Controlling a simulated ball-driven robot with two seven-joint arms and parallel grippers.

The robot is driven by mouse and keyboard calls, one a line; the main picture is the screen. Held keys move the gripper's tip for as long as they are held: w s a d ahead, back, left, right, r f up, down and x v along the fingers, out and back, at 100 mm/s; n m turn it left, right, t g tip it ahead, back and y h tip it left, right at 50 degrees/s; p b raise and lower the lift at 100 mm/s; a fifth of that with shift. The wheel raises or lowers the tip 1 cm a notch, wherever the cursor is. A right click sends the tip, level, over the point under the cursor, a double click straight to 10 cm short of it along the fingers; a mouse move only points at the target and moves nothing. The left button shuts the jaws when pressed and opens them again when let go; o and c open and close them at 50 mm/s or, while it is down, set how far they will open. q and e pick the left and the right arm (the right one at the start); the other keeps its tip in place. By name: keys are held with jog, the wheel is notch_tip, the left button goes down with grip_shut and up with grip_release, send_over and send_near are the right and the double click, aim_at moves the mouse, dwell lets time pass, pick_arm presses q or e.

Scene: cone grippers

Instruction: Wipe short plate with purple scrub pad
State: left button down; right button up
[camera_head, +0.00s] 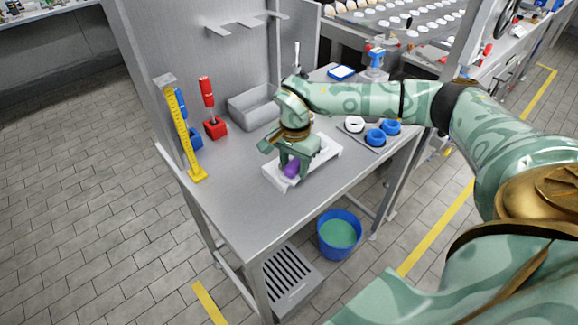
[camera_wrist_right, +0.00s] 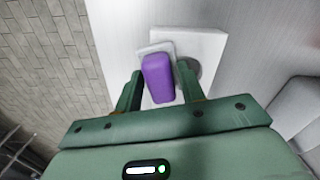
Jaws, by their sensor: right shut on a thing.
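The purple scrub pad (camera_head: 292,170) is between the fingers of my right gripper (camera_head: 290,168), which is shut on it. The pad also shows in the wrist view (camera_wrist_right: 158,78), with one finger on each side. A white block (camera_head: 328,152) lies on the table under the gripper; it shows in the wrist view (camera_wrist_right: 205,42) with a round grey spot. A small pale plate (camera_wrist_right: 155,47) shows at the pad's far end, partly hidden by it. I take this as the short plate. I cannot tell whether the pad touches it. My left gripper is not in view.
The metal table (camera_head: 235,205) is clear at front left. A yellow upright ruler (camera_head: 184,135), red holder (camera_head: 215,128) and grey bin (camera_head: 252,107) stand behind. Blue rings (camera_head: 375,137) lie on a tray to the right. A blue bucket (camera_head: 339,235) is on the floor.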

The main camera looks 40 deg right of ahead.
aim_at(282, 184)
jog(key=shift+w+d+p, duration=0.1)
jog(key=shift+d+p, duration=0.35)
jog(key=shift+d, duration=2.3)
jog(key=shift+r+p, duration=0.1)
jog(key=shift+p, duration=0.4)
jog(key=shift+a+r+p, duration=0.15)
jog(key=shift+a+p, duration=0.7)
jog(key=shift+a, duration=0.5)
jog(key=shift+a+p, duration=0.75)
jog(key=shift+a, duration=1)
jog(key=shift+s+a+f+p, duration=0.1)
jog(key=shift+s+a+p, duration=0.1)
jog(key=shift+a, duration=0.35)
jog(key=shift+s+a+f+p, duration=0.1)
jog(key=shift+a+f+p, duration=0.05)
jog(key=shift+a, duration=0.45)
jog(key=shift+s+a+f+p, duration=0.1)
jog(key=shift+a+p, duration=0.1)
jog(key=shift+a, duration=0.35)
jog(key=shift+a+f, duration=0.15)
jog(key=shift+a, duration=0.15)
notch_tip(282, 184, up, 6)
jog(key=p, duration=0.5)
